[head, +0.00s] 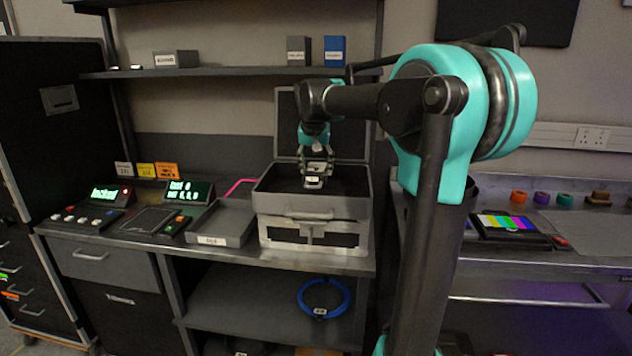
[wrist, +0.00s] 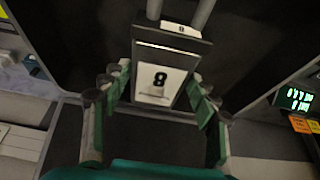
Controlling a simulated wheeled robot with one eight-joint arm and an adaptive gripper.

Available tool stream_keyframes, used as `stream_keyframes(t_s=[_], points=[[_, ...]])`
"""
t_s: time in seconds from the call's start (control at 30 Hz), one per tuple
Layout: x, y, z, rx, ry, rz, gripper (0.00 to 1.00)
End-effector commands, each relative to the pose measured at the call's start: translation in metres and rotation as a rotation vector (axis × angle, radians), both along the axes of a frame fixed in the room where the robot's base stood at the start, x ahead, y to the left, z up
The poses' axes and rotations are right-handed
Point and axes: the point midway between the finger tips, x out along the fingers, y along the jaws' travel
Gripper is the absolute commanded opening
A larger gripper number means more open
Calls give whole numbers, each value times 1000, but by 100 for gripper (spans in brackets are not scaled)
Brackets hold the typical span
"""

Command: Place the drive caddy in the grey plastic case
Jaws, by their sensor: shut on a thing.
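The drive caddy (wrist: 160,84) is a dark block with a white label marked 8, and it shows in the middle of the wrist view. My gripper (wrist: 160,95) is shut on it, with one finger on each side. In the head view my gripper (head: 316,172) points down over the open grey plastic case (head: 312,204), and the caddy's light end (head: 313,184) shows below the fingers. The case's lid stands up at the back. The case's dark inside fills much of the wrist view. I cannot tell whether the caddy touches the case floor.
A shelf (head: 220,72) with small boxes is above. A blue cable coil (head: 324,297) lies on the lower shelf.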

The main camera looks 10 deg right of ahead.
Motion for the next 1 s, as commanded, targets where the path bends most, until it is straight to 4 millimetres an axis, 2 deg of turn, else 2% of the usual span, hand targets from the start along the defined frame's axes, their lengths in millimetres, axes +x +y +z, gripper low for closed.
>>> stream_keyframes(t_s=[0.23, 0.47, 0.83, 0.87, 1.0], points=[[0, 0, -17, 0, 0, 0, 11], [0, 0, -45, 0, 0, 0, 11], [0, 0, -49, 0, 0, 0, 11], [0, 0, -49, 0, 0, 0, 63], [0, 0, -49, 0, 0, 0, 80]])
